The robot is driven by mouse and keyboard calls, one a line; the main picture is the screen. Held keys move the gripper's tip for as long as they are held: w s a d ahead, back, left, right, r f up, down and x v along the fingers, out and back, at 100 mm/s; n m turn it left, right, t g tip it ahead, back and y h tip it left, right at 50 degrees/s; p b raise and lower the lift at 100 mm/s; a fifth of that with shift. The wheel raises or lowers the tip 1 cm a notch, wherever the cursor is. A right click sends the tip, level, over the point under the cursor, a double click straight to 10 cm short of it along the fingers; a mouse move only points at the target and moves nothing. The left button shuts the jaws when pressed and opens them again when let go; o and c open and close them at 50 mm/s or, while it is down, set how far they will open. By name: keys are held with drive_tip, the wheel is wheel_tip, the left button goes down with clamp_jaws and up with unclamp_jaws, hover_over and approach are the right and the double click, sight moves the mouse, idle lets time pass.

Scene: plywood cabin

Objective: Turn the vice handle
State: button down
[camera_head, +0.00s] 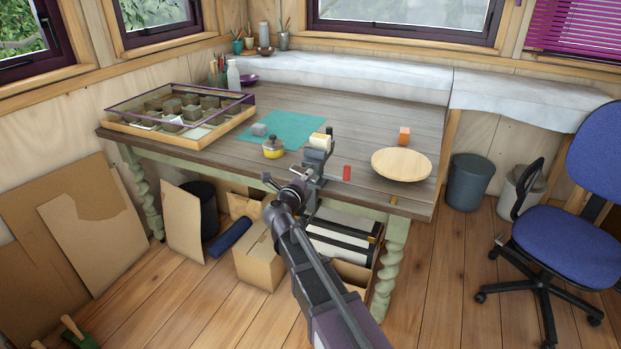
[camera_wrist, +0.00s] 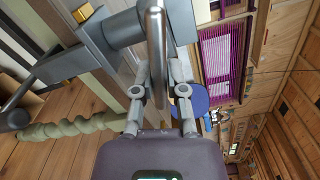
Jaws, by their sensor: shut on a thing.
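The grey vice (camera_head: 318,157) is mounted at the front edge of the wooden workbench, with a pale block in its top. In the wrist view the vice body (camera_wrist: 124,28) is large and close. Its handle, a shiny metal bar (camera_wrist: 157,45), runs down the picture between my fingers. My gripper (camera_head: 297,190) is in front of the bench edge, just below the vice jaws. In the wrist view my gripper (camera_wrist: 161,78) is shut on the handle bar. My gripper hides most of the handle in the head view.
A small red piece (camera_head: 347,173) shows right of the vice. Boxes (camera_head: 262,257) stand underneath. A blue chair (camera_head: 560,245) stands right.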

drive_tip(key=shift+s+d, duration=0.1)
drive_tip(key=shift+d, duration=0.05)
drive_tip(key=c, duration=0.7)
unclamp_jaws()
drive_tip(key=shift+v, duration=6)
